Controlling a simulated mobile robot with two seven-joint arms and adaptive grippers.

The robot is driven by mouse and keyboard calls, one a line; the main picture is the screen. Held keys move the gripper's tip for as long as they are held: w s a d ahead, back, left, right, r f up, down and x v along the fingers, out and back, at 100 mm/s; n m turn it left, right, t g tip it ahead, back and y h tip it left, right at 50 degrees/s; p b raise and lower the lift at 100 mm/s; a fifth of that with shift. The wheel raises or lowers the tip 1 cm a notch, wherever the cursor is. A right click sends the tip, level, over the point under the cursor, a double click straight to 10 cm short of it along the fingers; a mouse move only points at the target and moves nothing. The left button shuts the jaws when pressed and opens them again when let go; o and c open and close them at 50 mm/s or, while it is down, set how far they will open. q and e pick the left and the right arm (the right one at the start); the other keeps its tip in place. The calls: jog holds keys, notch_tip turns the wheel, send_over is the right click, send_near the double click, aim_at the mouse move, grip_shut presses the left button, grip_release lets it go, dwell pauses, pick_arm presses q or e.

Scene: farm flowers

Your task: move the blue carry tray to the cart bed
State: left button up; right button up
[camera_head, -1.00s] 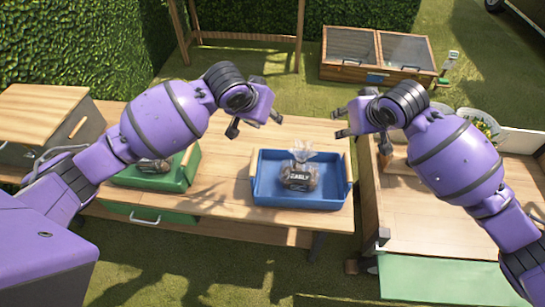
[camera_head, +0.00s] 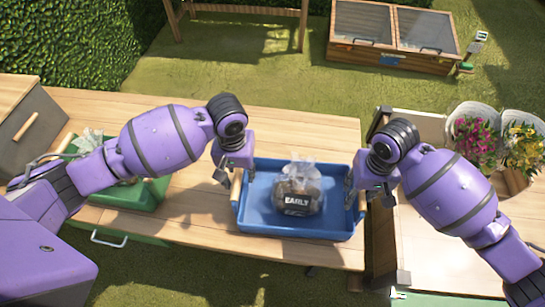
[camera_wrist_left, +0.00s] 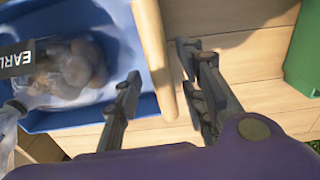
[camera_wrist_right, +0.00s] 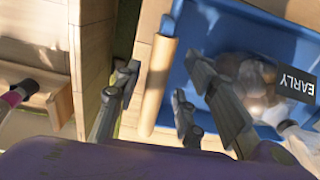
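The blue carry tray (camera_head: 262,222) sits on the wooden table, holding a clear bag (camera_head: 298,188) of bulbs labelled "EARLY". It has a wooden handle at each end. My left gripper (camera_head: 228,172) is at the tray's left end; in the left wrist view its open fingers (camera_wrist_left: 160,95) are on either side of the left handle (camera_wrist_left: 153,50). My right gripper (camera_head: 368,190) is at the right end; in the right wrist view its open fingers (camera_wrist_right: 150,95) straddle the right handle (camera_wrist_right: 157,80). The cart bed (camera_head: 425,235) is right of the table.
Pots of pink and yellow flowers (camera_head: 475,135) stand at the cart's far right. A cold frame (camera_head: 390,40) lies on the grass behind.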

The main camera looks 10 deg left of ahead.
aim_at(243, 185)
pick_arm(q)
jog(key=shift+w+f, duration=0.1)
jog(key=shift+w, duration=0.2)
pick_arm(e)
jog(key=shift+w+f, duration=0.1)
jog(key=shift+f, duration=0.15)
jog(key=shift+r, duration=0.1)
pick_arm(q)
jog(key=shift+s, duration=0.1)
